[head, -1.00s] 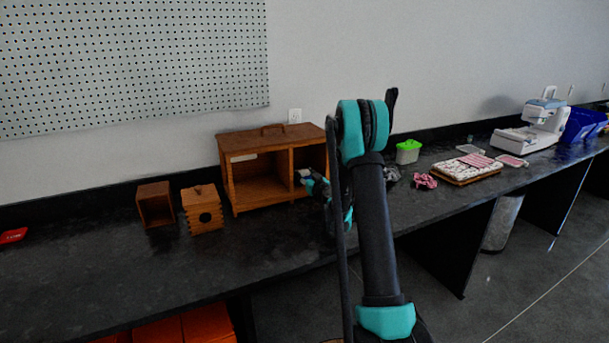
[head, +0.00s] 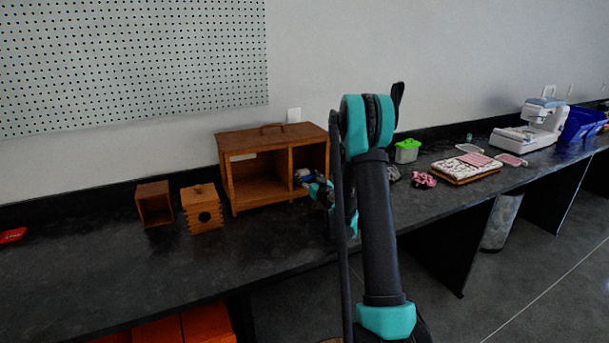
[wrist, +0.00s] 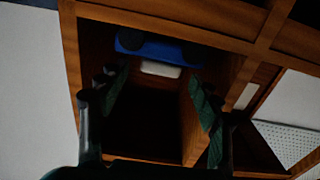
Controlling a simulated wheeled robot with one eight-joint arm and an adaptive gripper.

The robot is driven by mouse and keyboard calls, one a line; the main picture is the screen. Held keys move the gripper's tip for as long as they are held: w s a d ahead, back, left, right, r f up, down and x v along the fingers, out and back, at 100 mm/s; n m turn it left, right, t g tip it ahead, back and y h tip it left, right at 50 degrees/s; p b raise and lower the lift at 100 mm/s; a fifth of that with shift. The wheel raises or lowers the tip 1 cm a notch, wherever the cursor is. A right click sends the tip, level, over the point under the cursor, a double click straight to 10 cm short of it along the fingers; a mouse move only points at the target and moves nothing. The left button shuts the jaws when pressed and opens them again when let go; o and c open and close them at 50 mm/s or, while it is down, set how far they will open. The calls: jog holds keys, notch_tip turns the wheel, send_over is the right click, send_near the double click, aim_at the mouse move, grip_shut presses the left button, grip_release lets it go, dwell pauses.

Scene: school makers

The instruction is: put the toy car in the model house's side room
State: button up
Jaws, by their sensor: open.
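The model house (head: 270,138) is a brown wooden box with a handle on its roof, a wide left room and a narrower side room (head: 312,156) on the right. My gripper (head: 319,187) is at the mouth of the side room. In the wrist view, which looks upside down, my gripper (wrist: 153,78) is open, its two dark fingers apart with nothing between the tips. The blue toy car (wrist: 157,48), with a white part beside it, is inside the wooden room just beyond the fingertips. It appears to rest on the room's floor. The car's underside is hidden.
A small open wooden box (head: 154,204) and a wooden box with a round hole (head: 203,209) stand left of the house. A green-lidded tub (head: 407,151), a pink item (head: 423,180) and a sewing machine (head: 533,126) are to the right.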

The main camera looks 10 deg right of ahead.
jog(key=s+a+r+n+g+y, duration=0.1)
jog(key=s+a+g, duration=0.2)
jog(key=s, duration=0.9)
jog(key=s+a+r+g+y, duration=0.1)
jog(key=s+a+g, duration=0.3)
jog(key=s, duration=0.8)
jog(key=s+d+f+m+g+h, duration=0.1)
jog(key=s+d+f+g+h, duration=0.1)
jog(key=s, duration=0.6)
jog(key=s+d+f+m+g+h, duration=0.1)
jog(key=s+d+f+g+h, duration=0.1)
jog(key=s, duration=0.7)
jog(key=s+d+f+m+g+h, duration=0.2)
jog(key=s+d+f+h, duration=0.1)
jog(key=s, duration=0.6)
jog(key=shift+s+d+f, duration=0.2)
jog(key=shift+d+f, duration=0.65)
jog(key=shift+d, duration=0.4)
